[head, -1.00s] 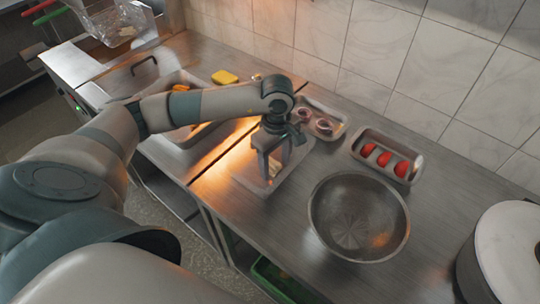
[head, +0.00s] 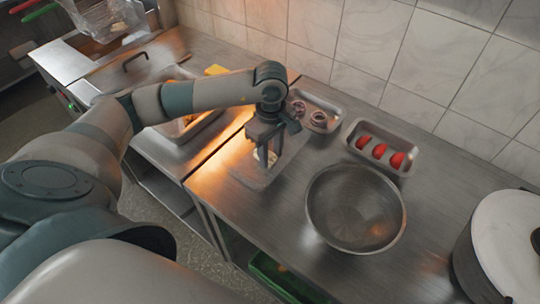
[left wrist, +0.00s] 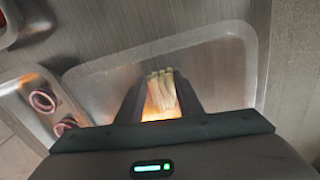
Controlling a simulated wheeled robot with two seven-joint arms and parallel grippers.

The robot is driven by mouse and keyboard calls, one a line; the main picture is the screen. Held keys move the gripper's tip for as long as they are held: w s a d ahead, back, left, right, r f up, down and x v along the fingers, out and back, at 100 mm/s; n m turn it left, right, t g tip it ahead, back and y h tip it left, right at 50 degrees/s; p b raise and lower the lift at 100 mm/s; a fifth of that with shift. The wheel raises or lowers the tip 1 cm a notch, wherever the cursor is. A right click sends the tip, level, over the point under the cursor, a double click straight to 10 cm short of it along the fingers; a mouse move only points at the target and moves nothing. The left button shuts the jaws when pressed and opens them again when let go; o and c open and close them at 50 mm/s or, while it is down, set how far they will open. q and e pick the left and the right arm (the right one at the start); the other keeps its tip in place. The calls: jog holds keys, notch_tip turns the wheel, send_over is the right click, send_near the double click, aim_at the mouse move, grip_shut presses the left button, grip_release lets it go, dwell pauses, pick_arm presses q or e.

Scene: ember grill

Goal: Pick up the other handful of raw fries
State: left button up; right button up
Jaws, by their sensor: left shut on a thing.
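A handful of pale raw fries (left wrist: 162,90) sits between the two fingers of my left gripper (left wrist: 165,98) in the left wrist view. The gripper is shut on the fries. In the head view my left gripper (head: 266,160) points down over the shallow translucent tray (head: 247,174), and the fries (head: 268,157) show pale between its fingers. The tray also shows in the left wrist view (left wrist: 215,70), with no other fries seen in its visible part. How far the fries are above the tray floor is hard to tell. My right gripper is not in view.
A steel bowl (head: 330,220) stands right of the tray. Behind are a small tray with onion rings (head: 338,113) and one with red tomato pieces (head: 410,150). A large round pot (head: 500,240) stands at far right. The front counter edge is clear.

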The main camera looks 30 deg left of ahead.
aim_at(270, 159)
pick_arm(q)
jog(key=r+b, duration=0.2)
jog(key=r, duration=0.1)
jog(key=shift+s+d, duration=0.1)
jog(key=shift+s, duration=0.3)
jog(key=shift+s+d+r+b, duration=0.5)
jog(key=shift+s+r, duration=0.65)
jog(key=shift+s, duration=0.6)
jog(key=shift+s+d+r+b, duration=0.5)
jog(key=shift+s+r, duration=0.6)
jog(key=shift+s, duration=0.65)
jog(key=shift+s+d+r+b, duration=0.35)
jog(key=shift+s+r+b, duration=0.2)
jog(key=shift+s+r, duration=0.9)
jog(key=shift+s+f, duration=0.25)
jog(key=shift+f, duration=0.05)
